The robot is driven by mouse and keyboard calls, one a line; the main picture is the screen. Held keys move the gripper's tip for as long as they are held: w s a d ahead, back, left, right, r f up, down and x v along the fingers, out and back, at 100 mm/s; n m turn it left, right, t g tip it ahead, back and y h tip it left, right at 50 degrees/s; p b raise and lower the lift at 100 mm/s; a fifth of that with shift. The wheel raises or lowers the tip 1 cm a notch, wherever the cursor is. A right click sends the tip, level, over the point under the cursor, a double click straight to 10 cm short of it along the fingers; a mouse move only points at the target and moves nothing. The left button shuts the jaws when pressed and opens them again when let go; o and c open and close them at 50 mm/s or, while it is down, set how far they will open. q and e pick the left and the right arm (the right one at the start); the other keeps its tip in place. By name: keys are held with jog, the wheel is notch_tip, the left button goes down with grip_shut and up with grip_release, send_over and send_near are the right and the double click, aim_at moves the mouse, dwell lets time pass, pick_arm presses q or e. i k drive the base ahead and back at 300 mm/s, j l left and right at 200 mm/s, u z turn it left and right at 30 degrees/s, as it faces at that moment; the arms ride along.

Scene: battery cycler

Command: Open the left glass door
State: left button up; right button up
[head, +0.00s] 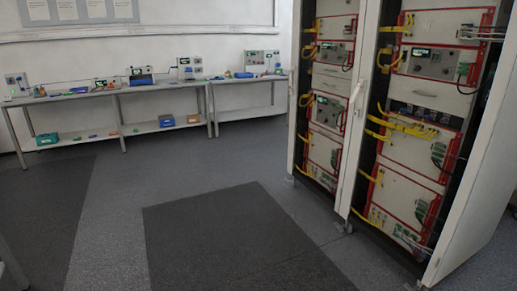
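A tall white-framed cabinet (362,130) stands at the right. Its left bay (327,90) and right bay (415,150) hold stacked instrument units with red trim and yellow cables. A white upright with a small white handle (357,92) stands between the two bays. The glass itself is too clear to make out, so I cannot tell exactly how the left door sits. Neither of my grippers is in view.
A long bench (105,92) with small instruments and a lower shelf stands along the back wall. A second bench (247,79) adjoins it. Dark mats (235,240) lie on the grey floor. The floor before the cabinet is clear.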

aim_at(298, 13)
jog(key=i, duration=5.1)
